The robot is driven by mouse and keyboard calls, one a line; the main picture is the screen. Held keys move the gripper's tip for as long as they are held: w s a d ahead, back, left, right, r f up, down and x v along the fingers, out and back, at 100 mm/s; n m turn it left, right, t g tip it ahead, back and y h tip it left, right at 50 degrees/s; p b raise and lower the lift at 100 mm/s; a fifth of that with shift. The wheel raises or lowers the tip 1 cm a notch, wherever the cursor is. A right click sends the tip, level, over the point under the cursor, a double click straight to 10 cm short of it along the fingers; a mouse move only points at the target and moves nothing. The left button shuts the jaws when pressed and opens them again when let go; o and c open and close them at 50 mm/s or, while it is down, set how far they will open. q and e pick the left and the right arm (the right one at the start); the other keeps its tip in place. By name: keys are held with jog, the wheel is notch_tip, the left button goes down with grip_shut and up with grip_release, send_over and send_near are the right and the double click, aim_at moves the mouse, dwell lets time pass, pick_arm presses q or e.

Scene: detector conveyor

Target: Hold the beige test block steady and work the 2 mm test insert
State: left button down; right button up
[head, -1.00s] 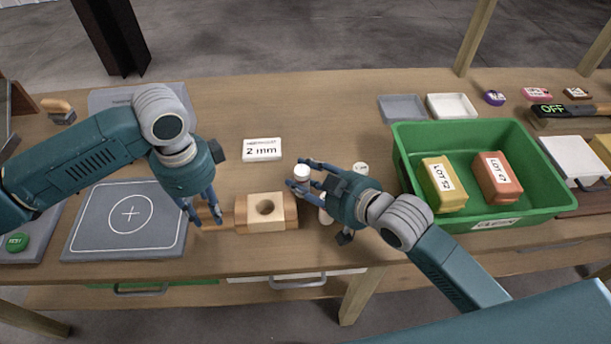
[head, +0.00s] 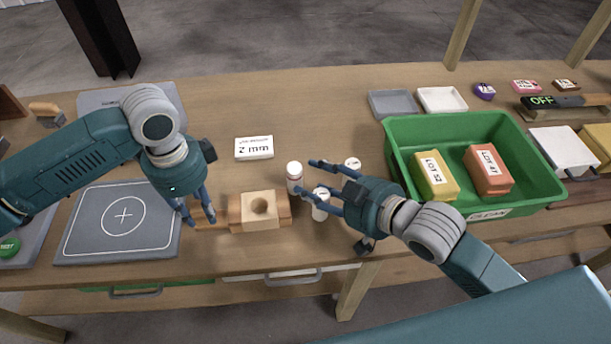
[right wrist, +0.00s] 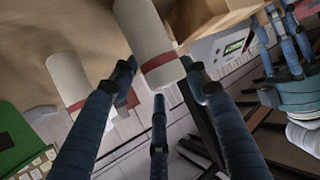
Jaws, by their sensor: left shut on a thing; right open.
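The beige test block (head: 260,211), with a round hole in its top, sits in a wooden holder near the table's front edge. My left gripper (head: 198,218) is shut on the wooden piece at the holder's left side. A white cylinder (head: 294,176) stands upright right of the block; another (head: 320,205) stands nearer the front, partly behind my fingers. My right gripper (head: 309,178) is open beside them. I cannot tell which cylinder is the 2 mm insert.
A "2 mm" card (head: 254,148) lies behind the block. A third white piece (head: 352,164) stands behind my right gripper. A green bin (head: 540,165) with yellow and orange blocks is at the right. A grey pad (head: 80,235) lies left.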

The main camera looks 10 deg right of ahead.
jog(key=shift+o, duration=0.2)
jog(key=shift+s+d+r, duration=0.15)
jog(key=shift+s+r, duration=0.1)
jog(key=w+a+r+n+t+y, duration=0.2)
jog(key=w+a+r+n, duration=0.1)
jog(key=w+r+n, duration=0.35)
jog(key=w+a+r+n+t+y, duration=0.2)
jog(key=w+a+r+n+t, duration=0.1)
jog(key=w+r+n, duration=0.3)
jog(key=a+r+n+g+y, duration=0.3)
jog(key=a+r+n, duration=0.15)
jog(key=n, duration=0.75)
jog(key=a+r+n+g+y, duration=0.35)
jog(key=a+n, duration=0.25)
jog(key=n, duration=0.6)
jog(key=n+g+h, duration=1)
jog(key=n+h, duration=0.7)
jog(key=n, duration=1.1)
send_over(294, 167)
notch_tip(294, 167, down, 11)
jog(key=shift+t, duration=0.25)
jog(key=f, duration=0.5)
jog(key=shift+a+f, duration=0.25)
jog(key=shift+a, duration=0.05)
jog(key=shift+d+f, duration=0.15)
jog(key=shift+f, duration=1.25)
jog(key=shift+d+f, duration=0.15)
jog(key=shift+f, duration=1.2)
jog(key=shift+r, duration=0.1)
grip_shut()
